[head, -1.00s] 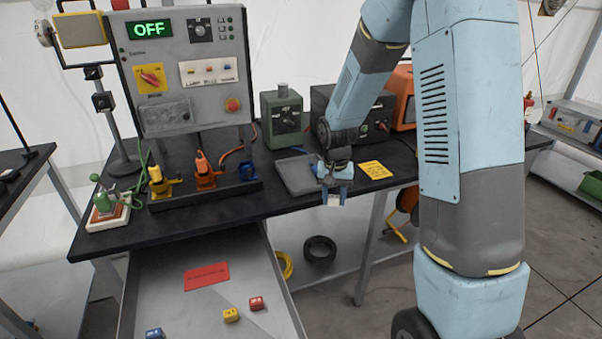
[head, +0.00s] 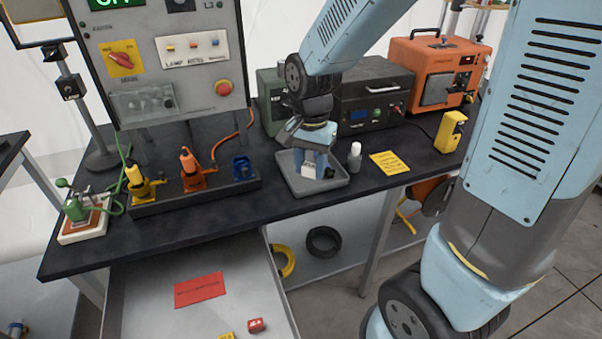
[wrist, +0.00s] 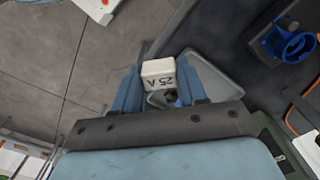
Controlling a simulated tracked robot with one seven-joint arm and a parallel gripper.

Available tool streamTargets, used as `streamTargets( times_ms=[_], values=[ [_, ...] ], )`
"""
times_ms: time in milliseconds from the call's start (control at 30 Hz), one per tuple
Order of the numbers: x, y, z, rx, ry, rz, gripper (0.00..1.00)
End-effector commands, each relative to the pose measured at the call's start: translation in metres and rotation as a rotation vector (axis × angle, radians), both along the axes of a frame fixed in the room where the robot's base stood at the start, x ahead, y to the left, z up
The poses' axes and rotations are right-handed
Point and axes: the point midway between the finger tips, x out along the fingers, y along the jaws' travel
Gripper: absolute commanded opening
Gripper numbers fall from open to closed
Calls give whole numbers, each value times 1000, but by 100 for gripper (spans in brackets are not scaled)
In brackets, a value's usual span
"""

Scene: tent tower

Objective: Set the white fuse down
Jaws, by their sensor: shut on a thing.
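The white fuse (wrist: 159,74) shows in the wrist view between my two blue fingers, with "25 A" lettering on its face. My gripper (head: 310,172) is shut on it and points down over the grey tray (head: 336,182) on the black bench. In the head view the white fuse (head: 308,171) is low between the fingertips, inside the tray's outline. I cannot tell whether it touches the tray floor. A small dark object (head: 330,172) lies in the tray beside the gripper. The tray also shows behind the fuse in the wrist view (wrist: 224,84).
A white-capped bottle (head: 354,158) stands right of the tray, near a yellow note (head: 390,163). Yellow (head: 140,186), orange (head: 192,172) and blue (head: 241,167) holders stand on a black rail to the left. An open drawer (head: 145,290) holds a red card and blocks.

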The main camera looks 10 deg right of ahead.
Motion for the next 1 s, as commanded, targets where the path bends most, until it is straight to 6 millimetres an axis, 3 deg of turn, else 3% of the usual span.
streamTargets(
  times_ms=[467, 800, 1000],
  values=[
    [81, -4, -36, -1, 2, -15, 13],
    [115, -2, -78, -1, 1, -14, 13],
    [123, -2, -88, -1, 1, -14, 13]
  ],
)
